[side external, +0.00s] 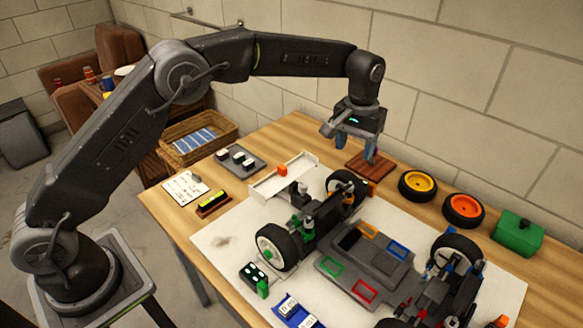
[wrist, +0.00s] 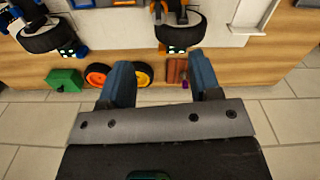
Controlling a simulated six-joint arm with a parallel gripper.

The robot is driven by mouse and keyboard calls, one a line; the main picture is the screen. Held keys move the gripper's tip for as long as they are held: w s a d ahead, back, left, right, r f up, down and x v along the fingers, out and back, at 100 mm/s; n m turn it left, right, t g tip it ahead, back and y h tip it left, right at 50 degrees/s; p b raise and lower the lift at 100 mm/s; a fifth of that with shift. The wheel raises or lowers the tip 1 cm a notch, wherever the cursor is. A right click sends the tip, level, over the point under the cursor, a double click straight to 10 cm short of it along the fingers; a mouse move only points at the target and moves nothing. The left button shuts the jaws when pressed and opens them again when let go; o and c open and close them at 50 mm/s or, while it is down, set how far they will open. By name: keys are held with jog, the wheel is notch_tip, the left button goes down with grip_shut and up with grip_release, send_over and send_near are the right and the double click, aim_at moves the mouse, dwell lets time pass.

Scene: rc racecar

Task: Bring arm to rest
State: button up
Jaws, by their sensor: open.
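My gripper (side external: 354,150) hangs at the far edge of the table, above a small reddish-brown wooden block (side external: 371,166). In the wrist view my gripper's two blue fingers (wrist: 162,84) are spread apart with nothing between them. The racecar (side external: 365,260) stands on a white mat (side external: 225,238) in the middle of the table, apart from my gripper. Part of it shows at the top of the wrist view, with a black wheel (wrist: 181,33). My arm reaches across from the left, raised above the table.
A yellow-rimmed wheel (side external: 418,185), an orange-rimmed wheel (side external: 463,210) and a green container (side external: 518,232) line the far edge near the block wall. A white wing (side external: 283,176), a grey tray (side external: 240,160) and a wicker basket (side external: 198,140) are to the left. The air above the car is clear.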

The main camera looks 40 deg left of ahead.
jog(key=s+a+r+t, duration=0.1)
jog(key=s+a+r, duration=0.3)
jog(key=s+r, duration=0.35)
jog(key=s+a+r+t, duration=0.2)
jog(key=s+a+r, duration=0.3)
jog(key=s+r, duration=0.25)
jog(key=s+a+f+m+t, duration=0.1)
jog(key=s+a+f, duration=0.1)
jog(key=s, duration=0.8)
jog(key=s+a+f+t, duration=0.1)
jog(key=s+a+f, duration=0.1)
jog(key=s, duration=0.8)
jog(key=shift+f+m, duration=0.25)
jog(key=shift+m, duration=0.15)
